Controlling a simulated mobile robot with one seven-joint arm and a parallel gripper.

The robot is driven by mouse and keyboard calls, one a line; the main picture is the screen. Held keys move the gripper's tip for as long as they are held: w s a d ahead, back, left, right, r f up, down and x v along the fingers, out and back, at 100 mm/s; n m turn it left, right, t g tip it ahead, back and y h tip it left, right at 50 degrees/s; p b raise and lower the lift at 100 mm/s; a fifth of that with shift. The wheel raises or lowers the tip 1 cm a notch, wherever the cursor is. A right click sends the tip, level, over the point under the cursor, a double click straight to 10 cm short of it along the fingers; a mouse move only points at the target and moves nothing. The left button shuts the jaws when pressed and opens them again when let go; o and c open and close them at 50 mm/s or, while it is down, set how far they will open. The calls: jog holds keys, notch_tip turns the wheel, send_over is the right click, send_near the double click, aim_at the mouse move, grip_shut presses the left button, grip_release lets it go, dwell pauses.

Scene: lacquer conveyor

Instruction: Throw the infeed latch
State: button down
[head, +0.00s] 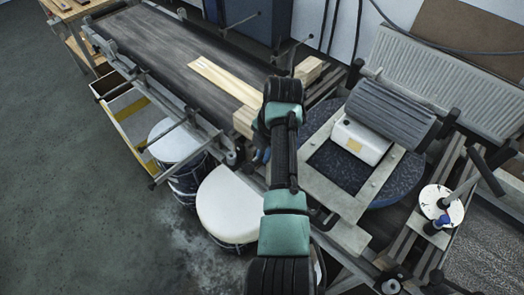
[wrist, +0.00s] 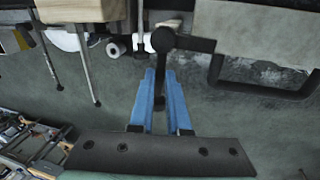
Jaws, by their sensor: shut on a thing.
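The infeed latch appears to be the black lever (wrist: 163,40) in the wrist view. It has a round pivot, a short bar running right, and an arm running down between the fingers. My gripper (wrist: 161,78) has two blue fingers close on either side of that arm, shut on it. The arm's dark end shows low between the fingers. In the head view, my own arm covers the latch and most of the gripper; only a bit of blue shows beside the arm, at the conveyor's near edge.
A dark conveyor belt (head: 160,50) carries pale boards (head: 225,80). White-topped drums (head: 228,207) stand on the floor in front. Right of my arm are a white box-like unit (head: 360,138), a grey roller (head: 390,110) and a round dial (head: 441,203). The grey floor at left is clear.

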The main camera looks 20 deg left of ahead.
jog(key=shift+d+n, duration=0.15)
jog(key=shift+n, duration=0.25)
jog(key=c, duration=0.9)
grip_release()
jog(key=shift+r, duration=0.1)
jog(key=b+v, duration=0.1)
jog(key=v, duration=1.2)
jog(key=shift+w, duration=0.1)
